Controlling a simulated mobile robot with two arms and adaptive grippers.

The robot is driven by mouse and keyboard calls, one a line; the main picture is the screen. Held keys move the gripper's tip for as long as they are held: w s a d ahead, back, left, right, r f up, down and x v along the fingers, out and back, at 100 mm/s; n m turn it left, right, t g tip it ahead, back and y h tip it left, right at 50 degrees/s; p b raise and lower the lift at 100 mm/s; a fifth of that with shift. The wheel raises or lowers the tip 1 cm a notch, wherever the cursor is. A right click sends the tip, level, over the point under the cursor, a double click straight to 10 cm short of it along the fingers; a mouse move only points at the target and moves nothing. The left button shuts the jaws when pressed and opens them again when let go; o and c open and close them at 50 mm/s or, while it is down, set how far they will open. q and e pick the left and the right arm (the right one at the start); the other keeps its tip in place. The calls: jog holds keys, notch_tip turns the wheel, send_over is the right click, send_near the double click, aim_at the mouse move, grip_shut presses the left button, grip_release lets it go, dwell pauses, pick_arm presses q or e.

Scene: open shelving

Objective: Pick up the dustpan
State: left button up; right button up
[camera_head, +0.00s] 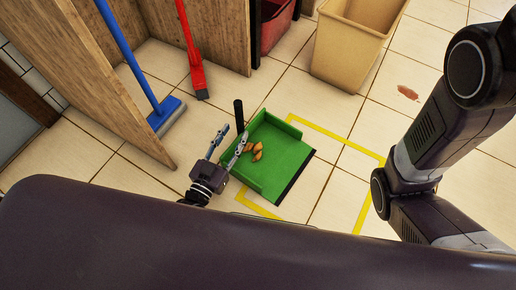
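A green dustpan (281,151) with a dark front lip lies on the tiled floor, partly inside a yellow taped outline. Several small brown pieces (256,152) lie in it. Its short black handle (239,115) stands up at the back left corner. My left gripper (233,137) is at the pan's left side, just below the handle in the picture. Its two fingers are spread apart, with one overlapping the pan's left edge in view. Nothing shows between them, and I cannot tell if it touches the pan. My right arm shows at the right, but its gripper is out of view.
A blue broom (165,108) and a red broom (197,75) stand by wooden shelving panels (112,80) at the upper left. A beige bin (345,50) and a red bin (275,28) stand at the back. A reddish stain (408,92) marks the floor at right.

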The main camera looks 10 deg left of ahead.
aim_at(238, 127)
pick_arm(q)
jog(key=b+x, duration=0.2)
jog(key=x, duration=0.1)
jog(key=shift+w+d+r, duration=0.1)
jog(key=shift+w, duration=0.25)
jog(key=shift+w+d+r+b, duration=0.1)
jog(key=shift+w+d+b, duration=0.05)
jog(key=shift+w+b, duration=0.35)
jog(key=shift+c, duration=0.6)
grip_shut()
jog(key=shift+r, duration=0.15)
